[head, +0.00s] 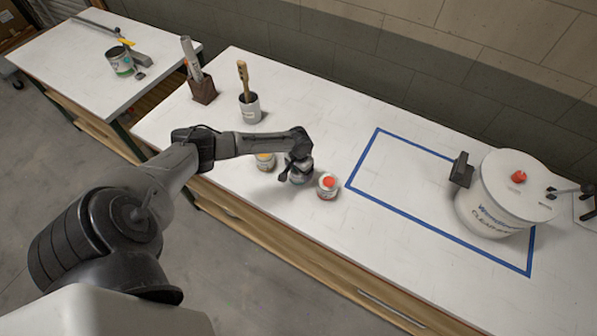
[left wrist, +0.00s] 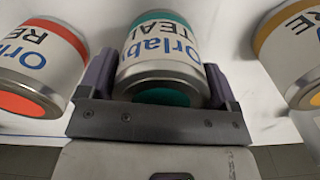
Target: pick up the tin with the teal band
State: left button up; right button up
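The tin with the teal band (left wrist: 162,60) shows in the left wrist view, with a teal stripe, a pale label and a teal disc on its near end. The fingers of my left gripper (left wrist: 160,85) lie along its two sides with no clear gap, so the gripper looks shut on it. In the head view the teal tin (head: 299,174) is partly hidden under my left gripper (head: 294,170), and appears at table height. My right gripper cannot be made out clearly; a dark gripper-like part shows at the white bucket.
A red tin (head: 327,186) stands close on the right, and a yellow tin (head: 265,161) close on the left. Further off are a brush pot (head: 250,108), a dark tool block (head: 203,92) and a large white bucket (head: 492,212). The blue-taped area (head: 375,140) is mostly clear.

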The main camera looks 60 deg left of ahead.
pick_arm(q)
jog(key=c, duration=0.7)
jog(key=shift+o, duration=0.2)
